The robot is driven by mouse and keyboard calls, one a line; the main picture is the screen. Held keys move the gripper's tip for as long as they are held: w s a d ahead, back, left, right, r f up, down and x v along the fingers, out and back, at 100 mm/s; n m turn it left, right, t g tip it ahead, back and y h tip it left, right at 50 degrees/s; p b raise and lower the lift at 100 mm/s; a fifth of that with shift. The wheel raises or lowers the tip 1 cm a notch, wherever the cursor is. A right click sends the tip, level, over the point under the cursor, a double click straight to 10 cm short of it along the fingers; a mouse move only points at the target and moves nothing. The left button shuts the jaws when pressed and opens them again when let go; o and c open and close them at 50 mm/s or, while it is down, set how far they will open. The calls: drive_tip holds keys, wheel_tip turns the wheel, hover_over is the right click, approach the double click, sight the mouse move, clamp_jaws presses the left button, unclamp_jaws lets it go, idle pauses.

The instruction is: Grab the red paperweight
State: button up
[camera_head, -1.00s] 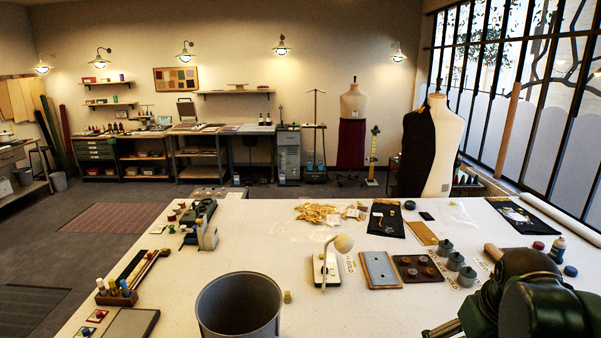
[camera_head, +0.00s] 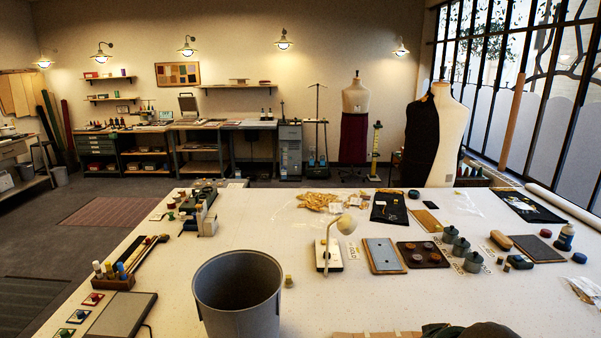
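My gripper's fingers are not in view. Only a dark green part of my arm shows at the bottom edge, well in front of the red piece.
A blue round piece (camera_head: 579,257), a wooden brush (camera_head: 500,240) and grey-green weights (camera_head: 461,248) stand near the red piece. A grey bin (camera_head: 238,295), a small lamp (camera_head: 328,256) and a tray of brown discs (camera_head: 422,254) are further left. The front-right table is mostly clear.

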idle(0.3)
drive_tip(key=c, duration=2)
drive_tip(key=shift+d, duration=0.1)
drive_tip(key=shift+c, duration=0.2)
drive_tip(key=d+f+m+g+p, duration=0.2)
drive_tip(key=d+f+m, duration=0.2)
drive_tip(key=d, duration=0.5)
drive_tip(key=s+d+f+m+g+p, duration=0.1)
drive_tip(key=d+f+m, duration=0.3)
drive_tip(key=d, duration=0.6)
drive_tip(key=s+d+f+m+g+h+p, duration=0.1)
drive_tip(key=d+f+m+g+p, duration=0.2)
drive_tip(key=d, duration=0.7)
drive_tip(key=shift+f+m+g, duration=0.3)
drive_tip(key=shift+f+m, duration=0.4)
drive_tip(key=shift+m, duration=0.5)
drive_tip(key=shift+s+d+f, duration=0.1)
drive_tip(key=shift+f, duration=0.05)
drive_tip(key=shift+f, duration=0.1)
